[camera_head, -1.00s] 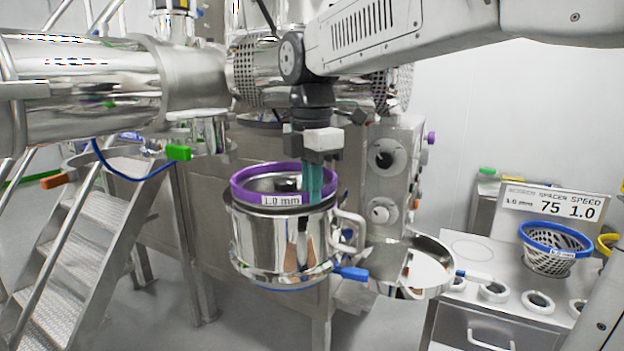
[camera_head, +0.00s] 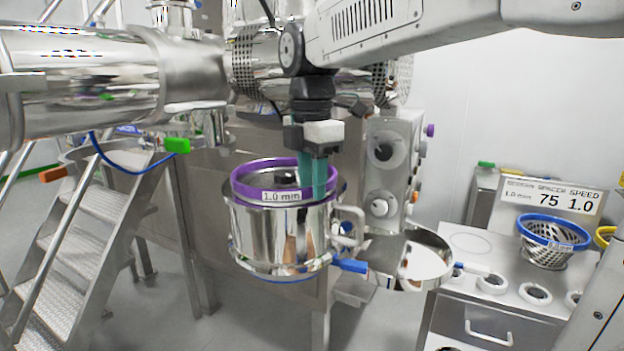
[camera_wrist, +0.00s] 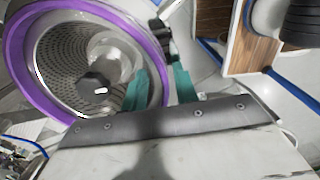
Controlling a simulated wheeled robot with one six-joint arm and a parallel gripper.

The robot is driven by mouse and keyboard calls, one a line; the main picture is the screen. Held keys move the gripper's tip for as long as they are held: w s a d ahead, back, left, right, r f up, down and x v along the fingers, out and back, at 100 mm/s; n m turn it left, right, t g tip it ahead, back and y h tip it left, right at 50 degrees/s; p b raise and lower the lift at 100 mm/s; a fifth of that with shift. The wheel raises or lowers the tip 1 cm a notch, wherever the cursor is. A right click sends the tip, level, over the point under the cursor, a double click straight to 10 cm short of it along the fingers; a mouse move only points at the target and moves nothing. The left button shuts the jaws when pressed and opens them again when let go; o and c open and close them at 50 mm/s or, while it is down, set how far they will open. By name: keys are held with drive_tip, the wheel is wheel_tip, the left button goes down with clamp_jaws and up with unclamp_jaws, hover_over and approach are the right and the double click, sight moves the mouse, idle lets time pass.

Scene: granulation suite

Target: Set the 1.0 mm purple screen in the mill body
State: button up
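The 1.0 mm purple screen (camera_head: 282,197) sits level in the top of the shiny mill body (camera_head: 272,240), its purple ring at the body's rim and its label facing me. In the wrist view, the screen's purple ring (camera_wrist: 22,75) surrounds a perforated basket with a dark central knob. My gripper (camera_head: 313,194) is at the ring's right side. In the wrist view its teal fingers (camera_wrist: 162,82) are apart, one over the inside of the ring and one outside it. They look open, with the rim between them. The seating under the ring is hidden.
A round steel lid (camera_head: 415,258) stands open right of the body, near a blue-handled clamp (camera_head: 350,265). A bench at right holds a blue-rimmed screen (camera_head: 552,240), several small rings and a settings sign (camera_head: 550,203). Metal stairs (camera_head: 85,240) stand at left.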

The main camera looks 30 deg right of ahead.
wheel_tip(320, 180, up, 8)
drive_tip(key=shift+f, duration=0.1)
idle(0.4)
idle(0.5)
